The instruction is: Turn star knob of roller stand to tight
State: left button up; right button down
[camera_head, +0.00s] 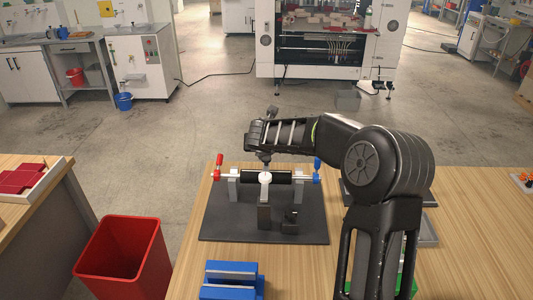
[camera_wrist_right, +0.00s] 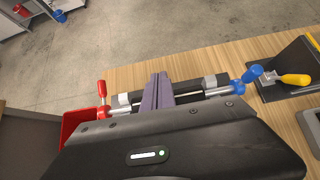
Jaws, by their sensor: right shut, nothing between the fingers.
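The roller stand (camera_head: 305,226) has a dark base plate and a black roller (camera_head: 292,177) on grey uprights. A red-handled knob (camera_head: 219,160) is at its left end and a blue one (camera_head: 317,164) at its right; they also show in the wrist view, red (camera_wrist_right: 102,88) and blue (camera_wrist_right: 250,76). A small white round part (camera_head: 265,177) sits at the roller's middle; I cannot tell which part is the star knob. My right gripper (camera_head: 266,160) is shut and empty, pointing down just above the roller's middle. Its fingers (camera_wrist_right: 157,92) hide part of the roller. My left gripper is out of view.
A blue block-like fixture (camera_head: 232,274) is at the table's front. A red bin (camera_head: 124,248) stands on the floor at left. A yellow-handled tool (camera_wrist_right: 294,80) lies right of the stand in the wrist view. My right arm covers the table's middle right.

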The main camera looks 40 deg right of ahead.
aim_at(291, 214)
jog(key=k+j, duration=0.2)
jog(key=k, duration=0.3)
jog(key=k+j, duration=0.15)
jog(key=k, duration=0.3)
jog(key=k+j, duration=0.2)
jog(key=k, duration=0.3)
